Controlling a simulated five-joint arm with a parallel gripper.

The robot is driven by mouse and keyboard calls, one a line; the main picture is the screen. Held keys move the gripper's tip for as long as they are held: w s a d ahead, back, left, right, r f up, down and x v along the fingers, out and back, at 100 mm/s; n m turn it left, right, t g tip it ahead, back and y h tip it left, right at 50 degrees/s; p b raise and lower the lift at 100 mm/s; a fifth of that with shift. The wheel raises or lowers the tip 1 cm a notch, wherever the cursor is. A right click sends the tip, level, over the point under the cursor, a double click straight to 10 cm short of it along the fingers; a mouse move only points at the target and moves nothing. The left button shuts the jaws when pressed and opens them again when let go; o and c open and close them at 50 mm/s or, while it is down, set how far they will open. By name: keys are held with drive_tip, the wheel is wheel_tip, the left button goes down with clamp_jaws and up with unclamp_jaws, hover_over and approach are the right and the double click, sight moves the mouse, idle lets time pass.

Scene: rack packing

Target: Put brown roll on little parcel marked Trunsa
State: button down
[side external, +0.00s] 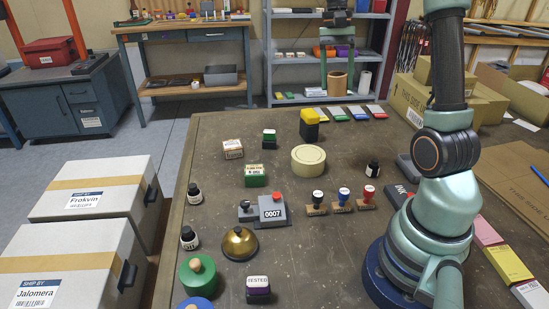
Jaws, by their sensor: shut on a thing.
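My gripper (338,88) hangs down at the top of the side view, in front of the grey shelves. It is shut on the brown roll (337,81), which shows between its fingers, well above the bench. No label reading Trunsa can be made out. Two large white parcels at the left read Frokvin (85,201) and Jalomera (38,296).
A cream tape roll (308,160) lies mid-bench. Around it are a yellow-black stamp (310,124), wooden-based stamps (342,201), a numbering device (271,212), a brass bell (239,244) and ink bottles (194,194). Cardboard boxes (408,101) stand at right.

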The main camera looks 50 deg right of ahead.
sight(381, 155)
drive_tip(key=w+a+r+n+h, duration=0.1)
drive_tip(key=w+a+r+n, duration=0.15)
drive_tip(key=a, duration=0.55)
drive_tip(key=w+a+r+n, duration=0.1)
drive_tip(key=w+a+n, duration=0.1)
drive_tip(key=a+n, duration=0.35)
drive_tip(key=w+a+r+n+h, duration=0.1)
drive_tip(key=w+a+n, duration=0.15)
drive_tip(key=a, duration=0.65)
drive_tip(key=s+f+n, duration=0.2)
drive_tip(key=s+f, duration=0.3)
drive_tip(key=f, duration=0.5)
drive_tip(key=s+d+m+y, duration=0.25)
drive_tip(key=d+m, duration=0.35)
drive_tip(key=d, duration=1.3)
drive_tip(key=s+d+r+m+t, duration=0.15)
drive_tip(key=s+d+m, duration=0.45)
drive_tip(key=s+d, duration=0.7)
drive_tip(key=shift+n, duration=0.25)
drive_tip(key=f, duration=1.3)
drive_tip(key=d+f, duration=0.1)
drive_tip(key=f, duration=0.5)
drive_tip(key=shift+w+f, duration=0.2)
drive_tip(key=shift+w, duration=0.2)
drive_tip(key=shift+f, duration=0.15)
